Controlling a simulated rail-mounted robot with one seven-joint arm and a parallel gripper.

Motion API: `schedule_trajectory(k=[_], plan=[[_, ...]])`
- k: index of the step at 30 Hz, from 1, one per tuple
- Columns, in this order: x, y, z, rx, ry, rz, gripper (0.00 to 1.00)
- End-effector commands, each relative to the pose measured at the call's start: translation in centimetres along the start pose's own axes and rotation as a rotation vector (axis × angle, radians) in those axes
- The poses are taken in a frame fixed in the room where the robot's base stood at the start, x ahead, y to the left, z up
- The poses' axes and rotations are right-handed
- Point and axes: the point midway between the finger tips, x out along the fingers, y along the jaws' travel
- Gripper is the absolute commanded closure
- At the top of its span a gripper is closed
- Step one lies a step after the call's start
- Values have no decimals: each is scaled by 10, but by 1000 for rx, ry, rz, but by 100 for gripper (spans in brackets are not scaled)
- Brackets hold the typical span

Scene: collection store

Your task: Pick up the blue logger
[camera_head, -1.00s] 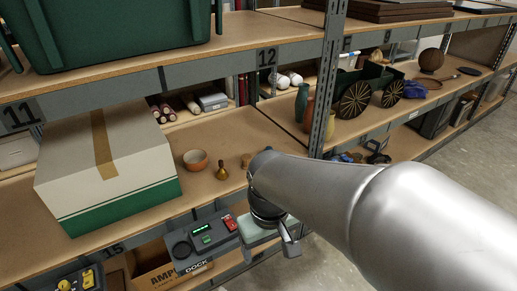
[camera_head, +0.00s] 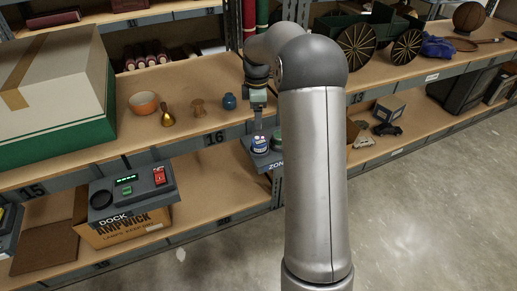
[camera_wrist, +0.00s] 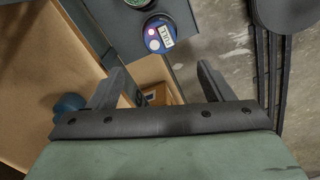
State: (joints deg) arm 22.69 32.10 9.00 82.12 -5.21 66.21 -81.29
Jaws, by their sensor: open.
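The blue logger (camera_head: 259,145) is a small round blue device with a pale label on top. It stands on a grey ledge (camera_head: 268,163) marked "ZON…" by the shelf upright. In the wrist view the logger (camera_wrist: 159,34) shows at the top centre, with a lit pink spot and white label, beyond my fingertips. My gripper (camera_wrist: 158,78) is open, with nothing between its fingers. In the head view my gripper (camera_head: 258,122) hangs just above and behind the logger; the gap between them is hard to judge.
A dark green round item (camera_head: 277,138) stands close beside the logger. On the shelf to the left are a blue pot (camera_head: 229,102), a wooden piece (camera_head: 198,106), a brass bell (camera_head: 168,116) and an orange bowl (camera_head: 144,103). A grey dock (camera_head: 131,192) sits below.

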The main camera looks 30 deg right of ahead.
Motion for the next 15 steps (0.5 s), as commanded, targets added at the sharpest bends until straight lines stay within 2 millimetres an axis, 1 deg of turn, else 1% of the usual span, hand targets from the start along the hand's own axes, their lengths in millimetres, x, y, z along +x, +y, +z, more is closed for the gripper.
schedule_trajectory(k=[1, 6, 9, 15], plan=[[15, -1, 0, 0, -1, -5, 26], [50, -1, 0, 1, 0, -3, 26], [63, -1, 0, 2, -1, -2, 26], [73, 0, 1, 3, 0, 0, 26]])
